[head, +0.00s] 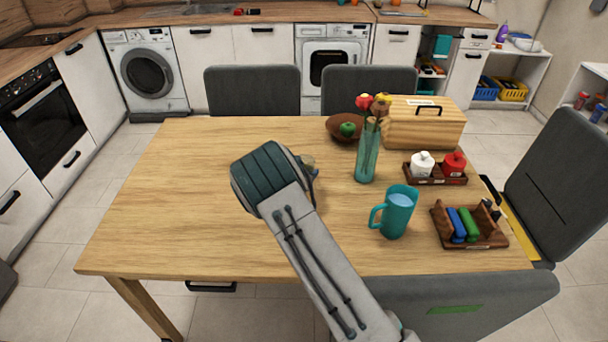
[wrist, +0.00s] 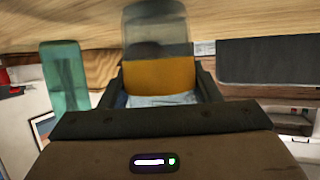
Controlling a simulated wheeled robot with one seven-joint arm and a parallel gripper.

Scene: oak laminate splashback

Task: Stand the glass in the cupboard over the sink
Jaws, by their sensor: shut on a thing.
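The glass (wrist: 158,75) shows in the wrist view as a clear tumbler with an amber band across its middle. My gripper (wrist: 161,88) is shut on it, with one dark finger on each side. In the head view my gripper (head: 312,176) is over the middle of the wooden table, left of the vase. There my wrist hides most of the glass, and only a small tan bit (head: 308,161) shows past it. I cannot tell whether the glass touches the table. The cupboard over the sink is not in view.
On the table (head: 180,200) stand a teal vase (head: 367,160) with flowers, a fruit bowl (head: 337,126), a bread box (head: 425,123), a teal jug (head: 397,213) and two wooden trays. Chairs surround it. The table's left side is clear. Counters (head: 235,15) line the back.

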